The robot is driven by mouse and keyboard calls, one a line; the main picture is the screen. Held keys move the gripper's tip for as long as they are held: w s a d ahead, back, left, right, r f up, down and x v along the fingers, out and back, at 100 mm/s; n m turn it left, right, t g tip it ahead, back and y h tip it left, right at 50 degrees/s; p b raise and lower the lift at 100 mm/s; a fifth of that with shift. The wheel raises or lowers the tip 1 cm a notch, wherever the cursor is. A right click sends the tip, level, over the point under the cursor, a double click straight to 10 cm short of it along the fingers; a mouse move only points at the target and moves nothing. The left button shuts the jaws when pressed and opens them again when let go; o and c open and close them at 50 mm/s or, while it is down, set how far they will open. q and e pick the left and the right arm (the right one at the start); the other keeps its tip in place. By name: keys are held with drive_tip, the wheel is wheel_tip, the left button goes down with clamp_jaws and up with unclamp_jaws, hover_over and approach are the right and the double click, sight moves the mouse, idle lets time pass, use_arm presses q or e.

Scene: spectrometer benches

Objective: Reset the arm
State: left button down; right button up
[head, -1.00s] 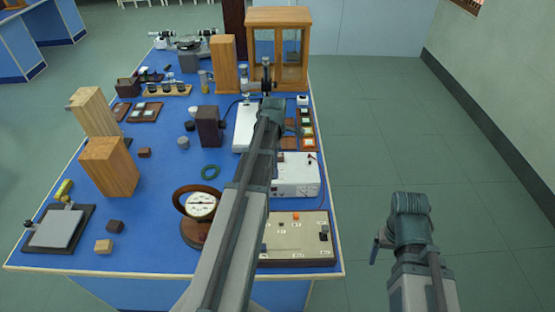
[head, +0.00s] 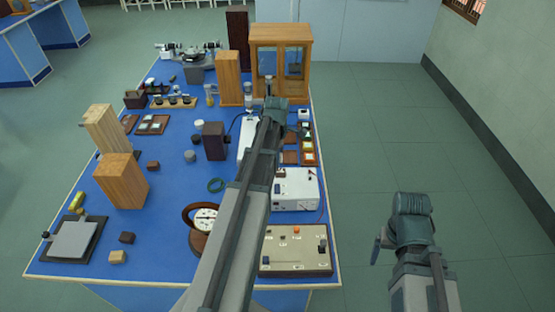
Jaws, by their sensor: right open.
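My left arm (head: 238,215) reaches up the picture over the blue table, its wrist (head: 272,120) above the table's right side. Its gripper is hidden behind the wrist. My right arm (head: 412,235) is bent at the lower right, over the bare floor beside the table. A finger of the right gripper (head: 377,250) shows at its left side. The right gripper is open with nothing seen in it.
The blue table (head: 160,235) holds a round dial gauge (head: 204,217), a white box (head: 297,190), a beige panel (head: 297,262), wooden blocks (head: 121,182) and a glazed wooden cabinet (head: 281,38). The floor (head: 400,130) right of the table is clear.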

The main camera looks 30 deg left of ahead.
use_arm(q)
drive_tip(key=shift+d, duration=0.1)
drive_tip(key=s+d+f+m+b, duration=0.2)
drive_tip(key=s+d+m, duration=0.3)
drive_tip(key=d+m, duration=0.4)
drive_tip(key=s+d+f+m+b, duration=0.2)
drive_tip(key=s+d+m, duration=0.3)
drive_tip(key=d+m, duration=0.4)
drive_tip(key=s+d+f+m+y+b, duration=0.1)
drive_tip(key=s+d+f+m+b, duration=0.2)
drive_tip(key=s+d+m, duration=0.3)
drive_tip(key=d+m, duration=0.4)
drive_tip(key=d, duration=0.3)
drive_tip(key=shift+d, duration=0.4)
